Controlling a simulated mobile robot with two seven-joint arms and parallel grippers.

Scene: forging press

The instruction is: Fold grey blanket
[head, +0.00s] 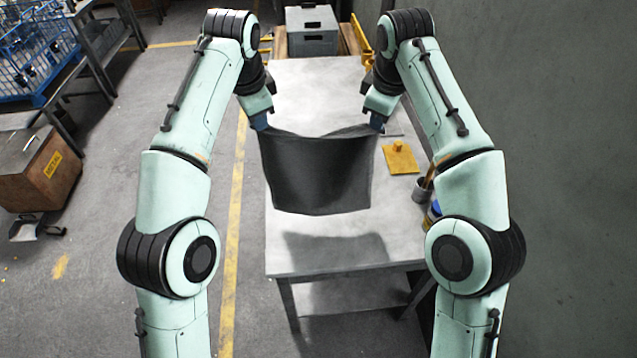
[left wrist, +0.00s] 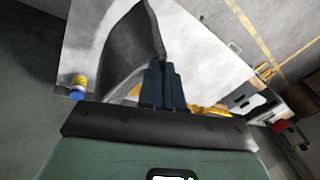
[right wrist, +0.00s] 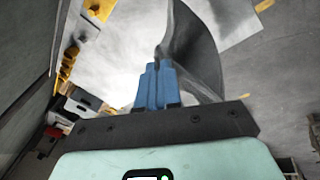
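The dark grey blanket (head: 318,175) hangs spread between my two grippers above the table, its top edge sagging slightly and its lower edge free. Its shadow falls on the tabletop below. My left gripper (head: 261,122) is shut on the blanket's upper left corner; the left wrist view shows the blanket (left wrist: 135,45) running up from the closed blue fingers (left wrist: 162,80). My right gripper (head: 377,121) is shut on the upper right corner; the right wrist view shows the blanket (right wrist: 192,48) pinched in its fingers (right wrist: 158,82).
The light grey table (head: 320,85) stands below. On its right side are a yellow block with a knob (head: 400,158) and a dark cup with tools (head: 422,189). A grey box (head: 312,32) stands behind the table. A wall (head: 560,120) is at right; blue crates (head: 40,50) are at left.

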